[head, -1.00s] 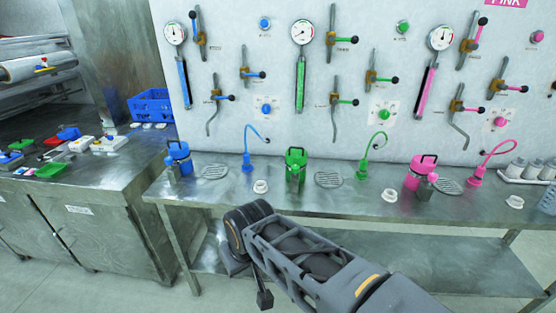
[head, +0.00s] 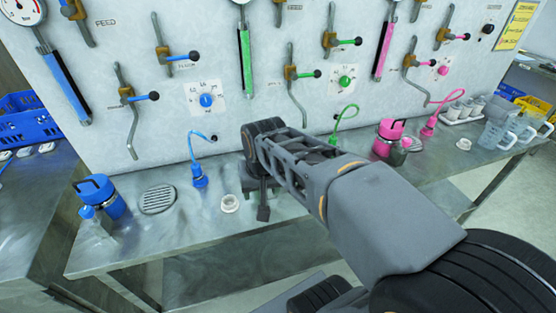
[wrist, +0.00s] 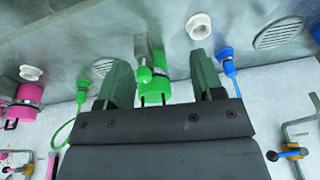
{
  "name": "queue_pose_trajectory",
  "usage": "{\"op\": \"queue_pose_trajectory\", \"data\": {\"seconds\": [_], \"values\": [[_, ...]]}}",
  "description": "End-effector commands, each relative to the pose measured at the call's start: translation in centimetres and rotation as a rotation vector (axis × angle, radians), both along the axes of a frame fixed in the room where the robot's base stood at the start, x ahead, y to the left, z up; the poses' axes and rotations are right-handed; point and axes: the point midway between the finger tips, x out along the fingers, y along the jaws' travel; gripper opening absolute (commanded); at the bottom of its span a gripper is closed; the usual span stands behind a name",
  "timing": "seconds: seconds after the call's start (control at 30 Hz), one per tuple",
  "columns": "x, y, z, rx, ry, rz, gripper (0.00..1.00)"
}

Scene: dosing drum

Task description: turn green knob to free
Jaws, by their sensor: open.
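The green knob (head: 346,82) sits on a small white dial plate on the wall panel, right of centre in the head view. Its markings are too small to read, so I cannot tell its setting. My gripper (head: 262,200) hangs over the bench, lower and to the left of the knob, well apart from it. In the wrist view my gripper (wrist: 160,62) has its two fingers spread, with nothing held. A green bottle (wrist: 152,75) stands on the bench beyond the fingers. The knob does not show in the wrist view.
Green-handled levers (head: 312,74) stick out left of and above the knob. A green hose (head: 345,115) rises below it. A blue knob (head: 206,100) is to the left, a pink knob (head: 442,70) to the right. Bottles, cups and drains line the bench (head: 130,245).

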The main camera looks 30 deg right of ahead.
Motion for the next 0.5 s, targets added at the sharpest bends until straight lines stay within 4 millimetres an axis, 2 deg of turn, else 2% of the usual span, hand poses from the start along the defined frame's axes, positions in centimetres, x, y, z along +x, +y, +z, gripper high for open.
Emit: {"op": "queue_pose_trajectory", "data": {"seconds": [0.03, 0.2, 0.33, 0.5], "values": [[1.8, -0.8, 1.7, 0.015, 0.033, -0.087, 0.61], [6.6, -4.0, 4.4, 0.058, 0.125, -0.391, 0.61], [9.3, -6.3, 5.3, 0.078, 0.174, -0.573, 0.61], [11.0, -8.0, 5.2, 0.088, 0.21, -0.704, 0.61]]}}
